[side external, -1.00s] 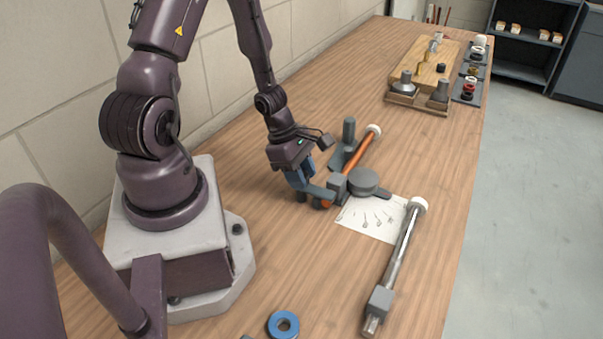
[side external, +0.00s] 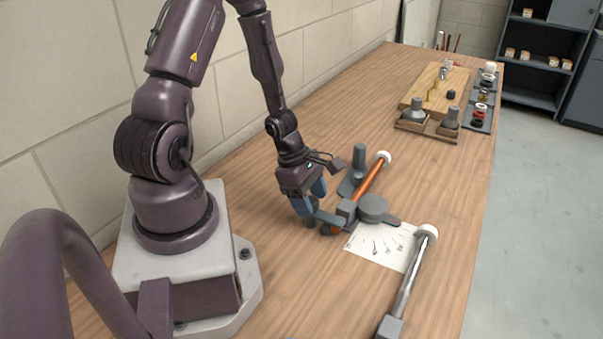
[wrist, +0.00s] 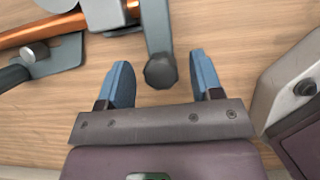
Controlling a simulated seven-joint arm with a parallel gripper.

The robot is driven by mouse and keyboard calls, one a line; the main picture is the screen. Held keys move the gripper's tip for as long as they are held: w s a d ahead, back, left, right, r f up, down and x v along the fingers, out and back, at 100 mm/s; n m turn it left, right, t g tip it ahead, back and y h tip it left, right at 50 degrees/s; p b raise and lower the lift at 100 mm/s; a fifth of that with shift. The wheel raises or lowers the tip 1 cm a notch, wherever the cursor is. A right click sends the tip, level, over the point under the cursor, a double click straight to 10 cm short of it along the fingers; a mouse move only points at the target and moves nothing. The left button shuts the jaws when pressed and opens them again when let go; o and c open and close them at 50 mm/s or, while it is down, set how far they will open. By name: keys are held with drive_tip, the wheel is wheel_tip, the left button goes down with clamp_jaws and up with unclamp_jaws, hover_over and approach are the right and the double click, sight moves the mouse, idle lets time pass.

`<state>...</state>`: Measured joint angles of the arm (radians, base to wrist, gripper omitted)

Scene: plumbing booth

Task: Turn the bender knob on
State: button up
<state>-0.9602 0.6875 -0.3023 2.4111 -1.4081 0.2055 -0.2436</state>
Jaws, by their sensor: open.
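The grey pipe bender has a round disc (side external: 373,208) and holds an orange copper pipe (side external: 371,176). The pipe also crosses the upper left of the wrist view (wrist: 42,30). A grey lever (wrist: 154,25) ends in a dark faceted knob (wrist: 160,71). My gripper (side external: 309,205) is low beside the bender's near end. In the wrist view my gripper (wrist: 161,68) is open, with one blue finger on each side of the knob. Gaps show between the knob and both fingers. In the side view the fingers partly hide the knob.
A printed sheet (side external: 381,248) lies in front of the bender. A chrome pipe with a white end (side external: 428,231) lies to its right. A wooden board with fittings (side external: 435,88) is farther back.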

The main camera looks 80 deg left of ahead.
drive_tip(key=v, duration=1.2)
drive_tip(key=shift+r, duration=0.3)
drive_tip(key=d+r+m+t+y, duration=0.1)
drive_tip(key=d+r+m, duration=0.6)
drive_tip(key=m, duration=0.6)
drive_tip(key=s+d+r+m+t+y, duration=0.1)
drive_tip(key=d+r+m+y, duration=0.1)
drive_tip(key=d+r+m, duration=0.5)
wheel_tip(320, 180, up, 4)
drive_tip(key=m, duration=0.7)
drive_tip(key=shift+s+d, duration=0.25)
drive_tip(key=shift+s, duration=0.05)
